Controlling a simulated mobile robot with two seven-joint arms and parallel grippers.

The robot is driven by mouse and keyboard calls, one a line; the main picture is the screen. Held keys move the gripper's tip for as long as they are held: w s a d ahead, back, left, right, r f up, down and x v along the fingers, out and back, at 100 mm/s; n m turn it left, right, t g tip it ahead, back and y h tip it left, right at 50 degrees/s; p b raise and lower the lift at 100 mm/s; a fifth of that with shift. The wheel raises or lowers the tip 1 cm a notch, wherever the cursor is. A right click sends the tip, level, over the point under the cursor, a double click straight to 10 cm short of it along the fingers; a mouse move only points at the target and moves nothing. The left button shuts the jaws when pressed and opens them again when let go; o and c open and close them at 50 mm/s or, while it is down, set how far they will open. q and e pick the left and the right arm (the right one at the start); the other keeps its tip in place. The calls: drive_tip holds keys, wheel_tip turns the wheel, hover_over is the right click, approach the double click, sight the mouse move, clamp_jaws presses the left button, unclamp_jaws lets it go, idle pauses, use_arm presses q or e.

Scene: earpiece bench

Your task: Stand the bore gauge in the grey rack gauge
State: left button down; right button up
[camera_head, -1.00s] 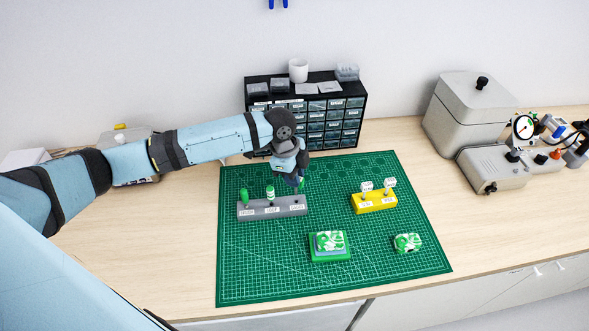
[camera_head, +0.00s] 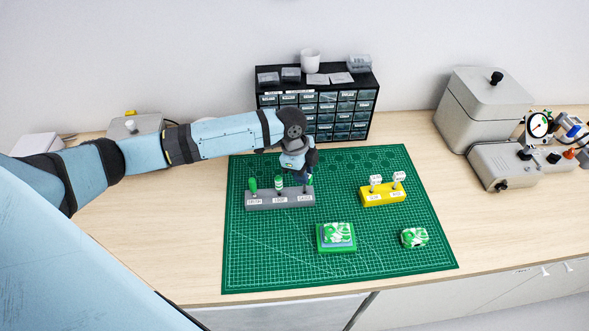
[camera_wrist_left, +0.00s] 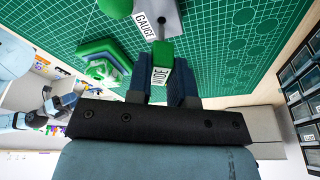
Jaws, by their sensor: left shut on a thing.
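My left gripper (camera_head: 304,178) is over the rack's right end. In the left wrist view my left gripper (camera_wrist_left: 163,85) is shut on the bore gauge (camera_wrist_left: 161,56), which has a green handle and a white label. Its lower end points at the rack's end marked GAUGE (camera_wrist_left: 169,17). I cannot tell how deep the shaft sits. What looks like my right gripper (camera_wrist_left: 62,103) is small at the left of the wrist view; its jaws are unclear.
A yellow rack (camera_head: 383,196) with two white-topped tools stands to the right on the mat (camera_head: 290,265). A green block with a patterned top (camera_head: 336,236) and a smaller patterned piece (camera_head: 414,237) lie in front. A drawer cabinet (camera_head: 366,101) stands behind.

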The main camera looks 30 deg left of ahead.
use_arm(q)
drive_tip(key=shift+a+x, duration=0.15)
drive_tip(key=shift+x, duration=0.55)
drive_tip(key=shift+a+x, duration=0.15)
drive_tip(key=shift+x, duration=0.5)
idle(0.4)
drive_tip(key=c, duration=0.9)
unclamp_jaws()
drive_tip(key=shift+c, duration=0.2)
drive_tip(key=b+v, duration=0.2)
drive_tip(key=v, duration=1.1)
drive_tip(key=shift+r, duration=0.4)
